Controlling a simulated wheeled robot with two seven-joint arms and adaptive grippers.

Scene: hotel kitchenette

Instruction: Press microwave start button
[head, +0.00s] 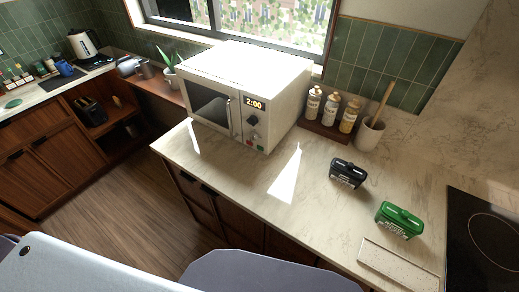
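A white microwave (270,75) stands on the marble counter below the window, with its door shut. Its front faces the lower left, and a lit display (254,103) reads 2:00. Below the display are a dark knob (253,120) and small buttons at the bottom of the panel. One of these looks green (260,147) and one red (249,142); their labels are too small to read. Neither of my grippers is in the head view.
Bottles on a wooden tray (316,129) and a utensil crock (369,134) stand right of the microwave. A black container (347,174) and a green container (398,220) sit farther right, near a cooktop (479,235). The counter in front of the microwave (235,178) is clear.

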